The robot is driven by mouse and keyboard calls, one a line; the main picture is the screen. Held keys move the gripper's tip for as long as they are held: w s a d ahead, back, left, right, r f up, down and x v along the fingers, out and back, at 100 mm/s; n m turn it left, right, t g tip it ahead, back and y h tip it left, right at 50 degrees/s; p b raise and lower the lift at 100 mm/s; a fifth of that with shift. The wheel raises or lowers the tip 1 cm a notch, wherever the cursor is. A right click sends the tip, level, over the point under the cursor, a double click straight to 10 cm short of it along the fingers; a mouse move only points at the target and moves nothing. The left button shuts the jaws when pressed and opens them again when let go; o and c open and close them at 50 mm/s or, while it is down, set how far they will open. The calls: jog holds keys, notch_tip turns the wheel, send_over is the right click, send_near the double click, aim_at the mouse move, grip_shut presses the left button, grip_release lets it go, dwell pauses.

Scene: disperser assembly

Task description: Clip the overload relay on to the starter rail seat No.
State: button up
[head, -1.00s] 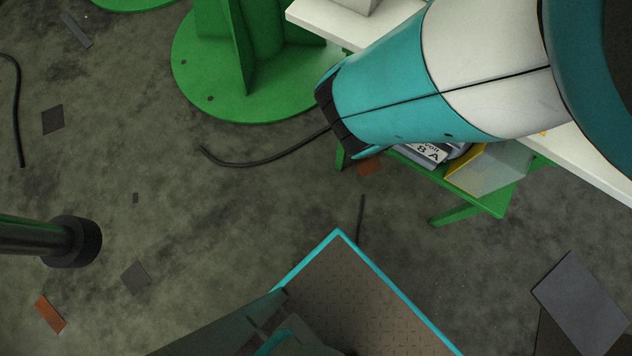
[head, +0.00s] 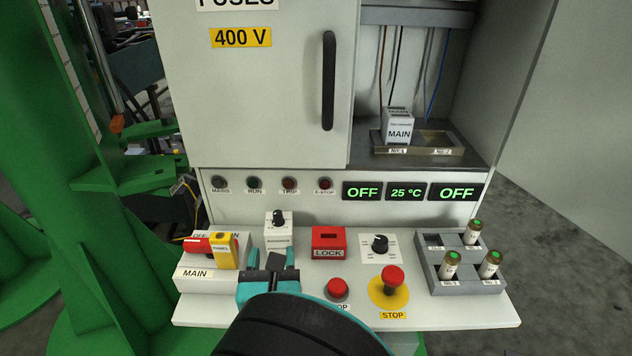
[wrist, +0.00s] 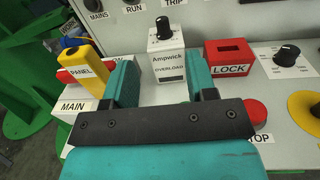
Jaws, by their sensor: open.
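The overload relay (head: 279,232), a white block with a black knob, stands on the front shelf of the control panel. In the wrist view the relay (wrist: 166,58) reads "Ampwick OVERLOAD". My gripper (head: 268,268) is open and empty, just in front of the relay. In the wrist view my gripper (wrist: 161,70) has its teal fingers apart, with the relay beyond and between them; I cannot tell whether they touch it. The starter rail (head: 440,152) is inside the open right part of the cabinet. A white MAIN block (head: 398,128) stands on its seat No. 1; seat No. 2 is empty.
On the shelf stand the MAIN switch with its red and yellow handle (head: 212,248), a red LOCK block (head: 328,242), a dial (head: 380,245), a red STOP button (head: 392,278) and a grey fuse holder (head: 460,268). The closed cabinet door (head: 260,90) is left of the rail.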

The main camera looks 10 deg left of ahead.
aim_at(277, 216)
jog(key=x, duration=0.6)
jog(key=shift+w, duration=0.25)
jog(key=shift+x, duration=3.1)
jog(key=shift+f, duration=0.2)
jog(key=shift+c, duration=0.3)
grip_shut()
